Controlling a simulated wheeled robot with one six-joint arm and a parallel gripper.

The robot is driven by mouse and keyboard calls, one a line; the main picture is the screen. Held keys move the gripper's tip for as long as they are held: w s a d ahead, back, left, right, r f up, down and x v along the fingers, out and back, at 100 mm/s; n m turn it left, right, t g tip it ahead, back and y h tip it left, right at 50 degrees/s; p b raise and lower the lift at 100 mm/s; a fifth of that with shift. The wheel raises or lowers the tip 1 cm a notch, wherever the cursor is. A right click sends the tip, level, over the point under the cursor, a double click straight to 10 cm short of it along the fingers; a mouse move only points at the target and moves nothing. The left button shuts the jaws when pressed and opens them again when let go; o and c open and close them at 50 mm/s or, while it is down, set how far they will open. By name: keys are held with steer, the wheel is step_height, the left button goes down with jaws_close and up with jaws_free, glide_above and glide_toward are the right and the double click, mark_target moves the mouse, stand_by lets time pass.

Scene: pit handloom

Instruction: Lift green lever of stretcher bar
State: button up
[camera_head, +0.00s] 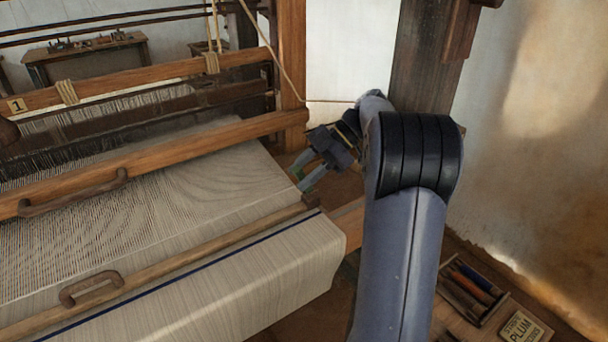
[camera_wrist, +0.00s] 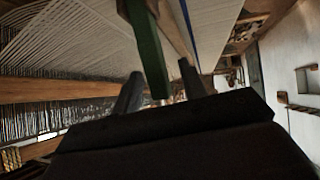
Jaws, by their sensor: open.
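The stretcher bar (camera_head: 220,240) is a wooden bar lying across the pale cloth in the head view. The green lever (camera_wrist: 148,50) shows in the wrist view as a dark green strip beside a wooden bar (camera_wrist: 173,22). Its near end reaches down between my two fingers. My gripper (camera_head: 303,178) is open, beyond the cloth's right edge and near the bar's right end. I cannot tell whether a finger touches the lever. In the head view I cannot make out the lever apart from the greenish fingertips.
A wooden beam with a handle (camera_head: 75,195) crosses the loom behind the bar. A thick post (camera_head: 425,60) stands behind my arm. A tray of coloured sticks (camera_head: 470,290) and a PLUM sign (camera_head: 522,328) lie at lower right. A small table (camera_head: 85,60) stands far back.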

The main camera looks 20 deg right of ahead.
step_height(320, 180, up, 9)
steer(key=shift+r+b, duration=0.15)
steer(key=shift+b, duration=0.3)
